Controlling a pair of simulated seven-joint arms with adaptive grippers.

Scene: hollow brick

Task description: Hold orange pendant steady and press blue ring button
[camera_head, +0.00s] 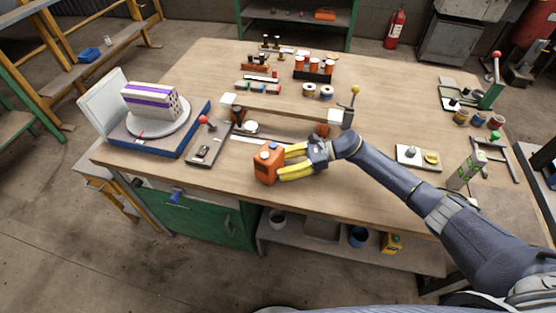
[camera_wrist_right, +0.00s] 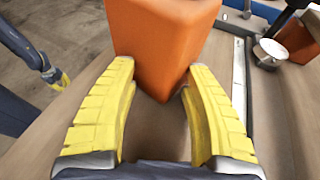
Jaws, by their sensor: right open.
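The orange pendant (camera_head: 267,165) stands upright on the workbench near its front edge. A dark arm with yellow fingertips, my left gripper (camera_wrist_right: 56,79), hangs at the left of the wrist view, away from the pendant.
A turntable (camera_head: 157,135) with a hollow brick (camera_head: 152,102) stands at the left. A flat fixture with a red-knobbed lever (camera_head: 203,120) lies between it and the pendant. A beam (camera_head: 285,115) and a yellow-knobbed lever (camera_head: 354,92) are behind.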

